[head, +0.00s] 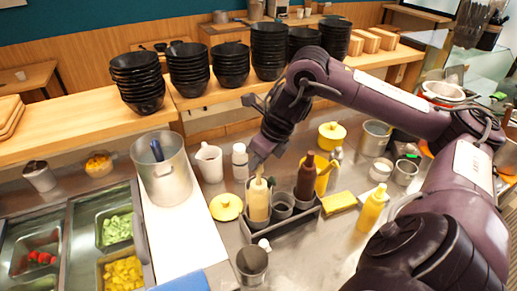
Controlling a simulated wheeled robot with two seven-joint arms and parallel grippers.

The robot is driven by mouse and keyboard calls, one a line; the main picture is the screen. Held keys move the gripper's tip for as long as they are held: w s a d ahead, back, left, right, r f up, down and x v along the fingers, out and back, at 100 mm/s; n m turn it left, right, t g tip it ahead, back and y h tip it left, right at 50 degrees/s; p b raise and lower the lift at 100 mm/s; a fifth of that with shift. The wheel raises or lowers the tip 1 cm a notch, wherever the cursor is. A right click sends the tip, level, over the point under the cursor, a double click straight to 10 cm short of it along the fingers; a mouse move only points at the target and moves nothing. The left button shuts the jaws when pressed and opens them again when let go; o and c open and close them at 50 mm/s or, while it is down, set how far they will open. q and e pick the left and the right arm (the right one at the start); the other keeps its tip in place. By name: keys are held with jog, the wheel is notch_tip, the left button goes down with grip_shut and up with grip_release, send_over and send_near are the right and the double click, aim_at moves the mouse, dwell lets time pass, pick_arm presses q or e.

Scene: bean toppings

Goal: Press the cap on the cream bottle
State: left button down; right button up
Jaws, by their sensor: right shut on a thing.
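The cream bottle (258,203) stands upright in a grey rack (287,222), at the rack's left end. My right gripper (257,165) comes down from above and is shut at the bottle's top, on its pale cap; its fingers partly hide the cap. I cannot tell how firmly the cap sits. My left gripper is not in view.
A dark brown bottle (305,180) and grey cups stand in the same rack. A white bottle (240,161), white pitcher (210,163) and yellow lid (226,207) are to the left. A yellow bottle (371,210) stands to the right. Black bowl stacks (269,50) line the shelf behind.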

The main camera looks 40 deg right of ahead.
aim_at(258, 171)
jog(key=shift+f, duration=0.1)
jog(key=shift+f+b, duration=1.25)
jog(key=shift+f, duration=0.1)
jog(key=shift+f, duration=0.1)
jog(key=shift+f+b, duration=0.4)
jog(key=shift+f, duration=0.2)
jog(key=o, duration=0.8)
jog(key=shift+c, duration=0.2)
jog(key=shift+o, duration=0.4)
